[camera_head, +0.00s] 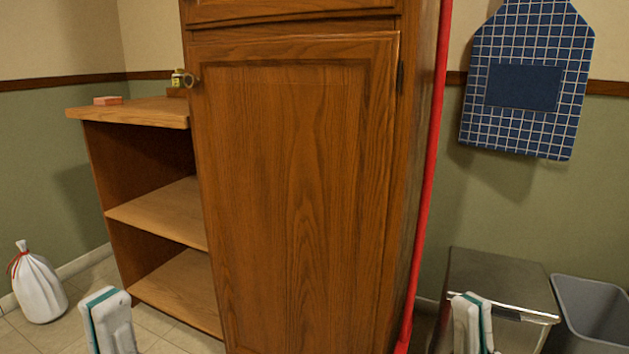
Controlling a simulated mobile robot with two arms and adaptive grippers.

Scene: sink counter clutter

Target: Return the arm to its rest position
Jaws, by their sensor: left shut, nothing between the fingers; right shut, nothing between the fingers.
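My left gripper (107,308) is at the bottom left edge, in front of the open shelf unit, white with a teal stripe. It is shut and empty, held apart from the shelves. My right gripper (470,308) is at the bottom right, in front of the metal bin. It is also shut and empty. Only the upper ends of both show; the rest is cut off by the lower edge of the picture.
A tall wooden cabinet (300,190) with a closed door fills the middle. An open shelf unit (158,212) adjoins it on the left. A red pole (432,150) leans on its right side. A metal bin (500,280), a grey bin (592,310) and a white bag (38,288) stand on the floor.

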